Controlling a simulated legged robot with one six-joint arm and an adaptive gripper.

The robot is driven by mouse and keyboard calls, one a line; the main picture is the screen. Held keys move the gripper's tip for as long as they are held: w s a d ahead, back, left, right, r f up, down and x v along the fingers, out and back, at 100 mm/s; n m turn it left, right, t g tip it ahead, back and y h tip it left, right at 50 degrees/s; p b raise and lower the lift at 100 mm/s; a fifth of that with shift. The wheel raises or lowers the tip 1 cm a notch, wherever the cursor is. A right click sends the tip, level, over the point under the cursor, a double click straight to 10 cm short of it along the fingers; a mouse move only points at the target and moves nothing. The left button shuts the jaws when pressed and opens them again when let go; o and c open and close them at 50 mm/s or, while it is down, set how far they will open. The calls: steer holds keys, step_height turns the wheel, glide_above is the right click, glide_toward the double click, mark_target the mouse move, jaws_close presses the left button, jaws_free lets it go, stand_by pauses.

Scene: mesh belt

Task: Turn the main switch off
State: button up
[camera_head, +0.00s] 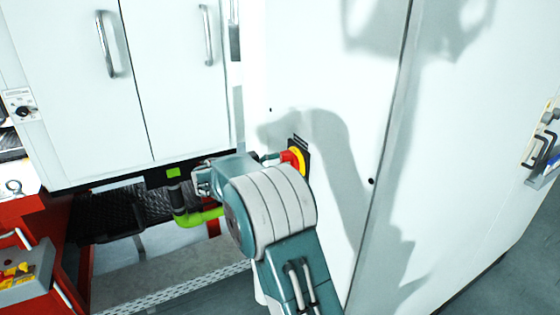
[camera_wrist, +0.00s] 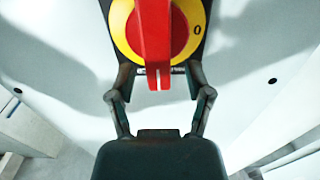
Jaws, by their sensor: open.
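The main switch (camera_head: 301,155) is a red handle on a yellow disc with a black plate, mounted on the white cabinet front. In the wrist view, its red handle (camera_wrist: 154,40) stands upright in the picture, with a white mark at its lower end. A "0" is printed on the yellow disc to the right of the handle. My gripper (camera_wrist: 160,82) is open, with one finger on each side of the handle's lower end. I cannot tell whether either finger touches it. In the head view, my wrist hides most of the gripper and part of the switch.
The white cabinet front (camera_head: 330,75) is flat around the switch. A smaller white cabinet with metal handles (camera_head: 106,45) stands to the left. A red unit (camera_head: 60,235) is at the lower left. A small control box (camera_head: 543,145) is on the far right side.

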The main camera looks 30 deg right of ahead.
steer(key=shift+d, duration=0.85)
steer(key=shift+a, duration=0.3)
jaws_close()
steer(key=shift+n, duration=0.3)
steer(key=n, duration=0.3)
steer(key=shift+w+f+n, duration=0.1)
steer(key=shift+w+n, duration=0.2)
steer(key=shift+w, duration=0.1)
steer(key=shift+w+f+n, duration=0.25)
steer(key=shift+f+n, duration=0.05)
steer(key=shift+n, duration=2)
steer(key=shift+w+f+n, duration=0.2)
steer(key=shift+f+n, duration=0.15)
steer(key=shift+n, duration=1.95)
steer(key=shift+w+f+n, duration=0.25)
steer(key=shift+f+n, duration=0.05)
steer(key=shift+n, duration=2)
steer(key=shift+f, duration=0.1)
